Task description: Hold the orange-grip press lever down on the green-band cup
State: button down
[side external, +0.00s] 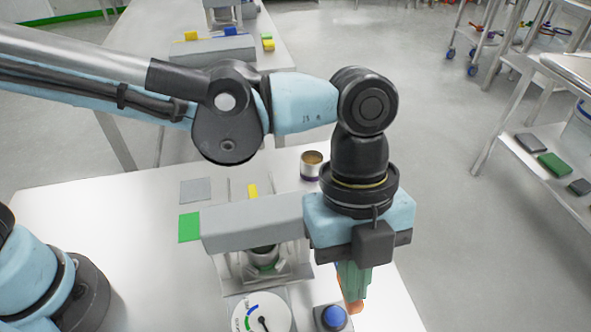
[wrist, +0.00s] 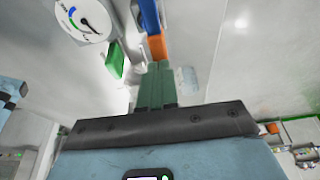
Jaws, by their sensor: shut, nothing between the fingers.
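The press (side external: 250,226) stands on the white table in the side view, its grey head above a metal cup. The cup (side external: 262,252) shows a green band low on its side; the head partly hides it. The orange lever grip (side external: 354,307) is at the press's right, partly hidden by my fingers. It also shows in the wrist view (wrist: 157,46), just beyond the fingertips. My gripper (side external: 353,288) points down, its green fingers shut and empty, close to the orange grip. I cannot tell whether they touch it. In the wrist view the fingers (wrist: 156,68) are together.
A round dial (side external: 262,314) and a blue button (side external: 333,317) are at the front. A dark-banded cup (side external: 311,164) stands behind the press. A green pad (side external: 189,227) and a grey pad (side external: 195,190) lie left. Free table shows at far left. A shelved cart (side external: 540,155) stands right.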

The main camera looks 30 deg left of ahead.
jog(key=shift+x, duration=1.15)
dwell(2.0)
notch_tip(320, 180, up, 14)
jog(key=s+d, duration=0.1)
jog(key=shift+r, duration=0.25)
dwell(0.4)
jog(key=shift+s+d, duration=0.1)
jog(key=w+a+f+n+t, duration=0.1)
jog(key=w+a+n+t, duration=0.1)
jog(key=w+a+n, duration=0.55)
jog(key=w+a+f+n+t, duration=0.25)
jog(key=a+n, duration=0.25)
jog(key=a, duration=0.6)
jog(key=s+a+f+n+t+y, duration=0.1)
jog(key=a+f+n+t, duration=0.1)
jog(key=a+n, duration=0.5)
jog(key=s+a+f+n+t+y, duration=0.1)
jog(key=a+f+n+t, duration=0.2)
jog(key=a, duration=1)
notch_tip(320, 180, down, 3)
jog(key=n, duration=0.4)
jog(key=shift+a+r+y, duration=0.25)
jog(key=shift+a+y, duration=0.05)
jog(key=shift+a, duration=0.1)
